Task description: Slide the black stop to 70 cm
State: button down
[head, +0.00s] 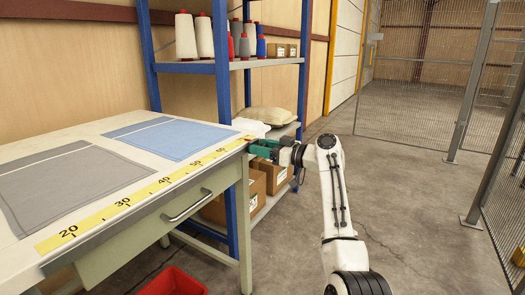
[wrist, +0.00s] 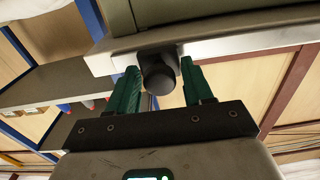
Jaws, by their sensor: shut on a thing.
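The yellow scale (head: 145,193) runs along the table's front edge, with numbers rising from 20 at the near left to about 60 toward the far right. My gripper (head: 254,148) is at the far right end of the scale, at the table's edge, past the last number I can read. In the wrist view, the round black knob of the stop (wrist: 158,72) sits between the green fingers of my gripper (wrist: 160,88), below a pale metal rail (wrist: 225,55).
A grey cloth (head: 70,185) and a blue cloth (head: 175,138) lie flat on the table (head: 100,130). A blue-framed shelf (head: 225,110) with spools, pillows and cartons stands behind my gripper. A red bin (head: 172,282) is on the floor. Open floor lies to the right.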

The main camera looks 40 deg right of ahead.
jog(key=shift+d, duration=0.25)
jog(key=c, duration=0.9)
grip_release()
jog(key=shift+o, duration=0.4)
jog(key=shift+d, duration=0.1)
jog(key=p+v, duration=0.2)
jog(key=v, duration=0.8)
jog(key=shift+s, duration=0.35)
